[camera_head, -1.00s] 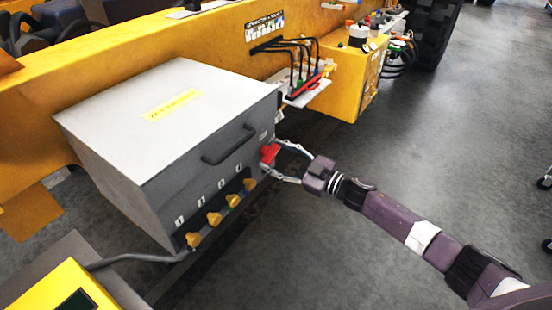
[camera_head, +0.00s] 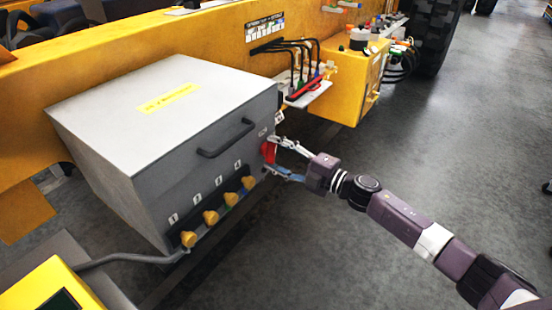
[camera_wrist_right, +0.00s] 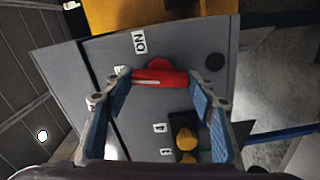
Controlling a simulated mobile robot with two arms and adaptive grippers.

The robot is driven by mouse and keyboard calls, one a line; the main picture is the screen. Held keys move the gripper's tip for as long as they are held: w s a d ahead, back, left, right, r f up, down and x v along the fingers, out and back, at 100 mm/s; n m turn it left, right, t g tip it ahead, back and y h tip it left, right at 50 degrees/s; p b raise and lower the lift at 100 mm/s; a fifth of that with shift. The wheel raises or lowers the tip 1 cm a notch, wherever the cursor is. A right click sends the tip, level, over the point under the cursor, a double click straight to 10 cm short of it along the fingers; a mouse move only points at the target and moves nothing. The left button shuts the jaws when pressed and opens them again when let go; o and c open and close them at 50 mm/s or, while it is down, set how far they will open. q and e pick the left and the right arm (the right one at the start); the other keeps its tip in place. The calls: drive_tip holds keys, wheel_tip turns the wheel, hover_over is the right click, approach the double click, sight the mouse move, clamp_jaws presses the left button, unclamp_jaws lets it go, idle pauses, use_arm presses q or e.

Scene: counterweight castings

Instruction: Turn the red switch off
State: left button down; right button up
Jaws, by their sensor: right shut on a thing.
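The red switch (camera_head: 268,152) is on the front panel of the grey box (camera_head: 190,165), near the panel's right end. My right gripper (camera_head: 279,161) reaches it from the right, one finger above and one below. In the right wrist view the red handle (camera_wrist_right: 158,77) lies between the two fingertips (camera_wrist_right: 160,86), and the gripper is shut on it. An "ON" label (camera_wrist_right: 139,42) shows beside the switch; a second label by the left fingertip is partly hidden. In the head view the handle stands roughly upright. My left gripper is not in view.
Several yellow knobs (camera_head: 210,217) line the box's lower front edge, below a dark handle (camera_head: 228,140). A yellow machine frame (camera_head: 130,45) runs behind the box. Cables and a yellow block (camera_head: 348,85) are at the upper right. The floor at right is clear.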

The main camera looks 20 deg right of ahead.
drive_tip(key=shift+f+n+b, duration=0.15)
drive_tip(key=shift+n+b, duration=0.4)
drive_tip(key=shift+n, duration=0.65)
drive_tip(key=o, duration=1.2)
drive_tip(key=shift+s, duration=0.1)
drive_tip(key=shift+c, duration=0.2)
drive_tip(key=v, duration=1.2)
